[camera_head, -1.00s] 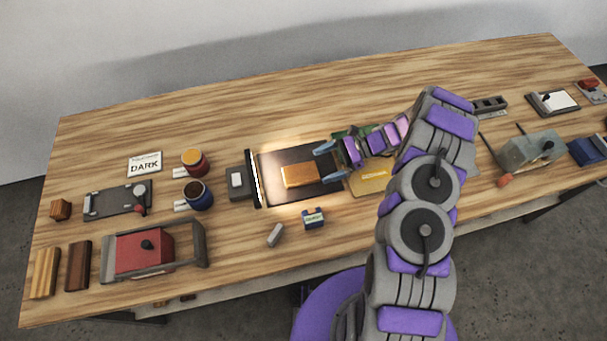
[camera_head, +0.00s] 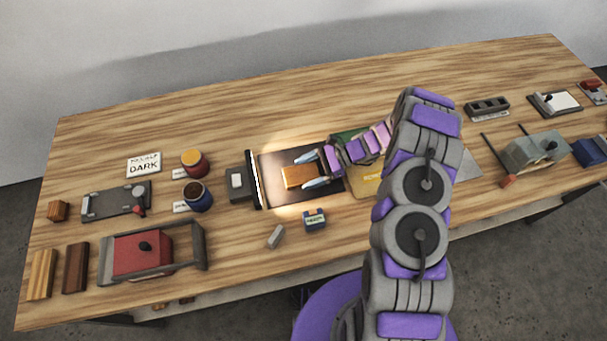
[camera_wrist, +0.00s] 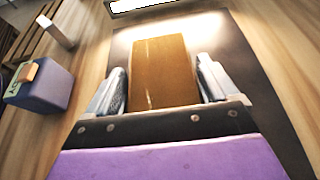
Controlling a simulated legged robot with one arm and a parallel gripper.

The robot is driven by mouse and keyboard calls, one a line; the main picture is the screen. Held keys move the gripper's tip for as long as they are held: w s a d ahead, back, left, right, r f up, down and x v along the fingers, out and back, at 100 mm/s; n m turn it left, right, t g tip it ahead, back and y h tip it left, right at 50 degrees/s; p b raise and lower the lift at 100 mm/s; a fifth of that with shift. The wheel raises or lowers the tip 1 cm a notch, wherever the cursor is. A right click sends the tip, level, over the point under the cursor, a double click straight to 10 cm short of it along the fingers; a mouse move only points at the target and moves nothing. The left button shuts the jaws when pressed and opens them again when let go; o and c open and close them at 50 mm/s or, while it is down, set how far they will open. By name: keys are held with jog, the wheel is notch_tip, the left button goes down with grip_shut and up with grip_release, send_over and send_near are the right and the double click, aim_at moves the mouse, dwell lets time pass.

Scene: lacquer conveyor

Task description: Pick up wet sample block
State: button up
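The sample block (camera_head: 295,176) is an orange-brown, glossy rectangular block lying on a dark conveyor belt (camera_head: 270,198). It also shows in the wrist view (camera_wrist: 163,70), straight ahead of my gripper. My gripper (camera_head: 311,170) is at the block's right end, low over the belt. In the wrist view its two fingers (camera_wrist: 160,88) stand open on either side of the block's near part, with a narrow gap on each side. The near end of the block is partly hidden behind the gripper's body.
A lamp or scanner unit (camera_head: 240,183) with a bright strip stands at the belt's left end. A small blue box (camera_head: 315,219) and a grey piece (camera_head: 275,236) lie in front. Red (camera_head: 194,162) and blue (camera_head: 198,195) pots stand left. The table's back is clear.

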jog(key=shift+a, duration=0.45)
jog(key=c, duration=0.3)
jog(key=shift+f, duration=0.1)
jog(key=c, duration=0.5)
jog(key=shift+o, duration=0.2)
jog(key=shift+d, duration=0.2)
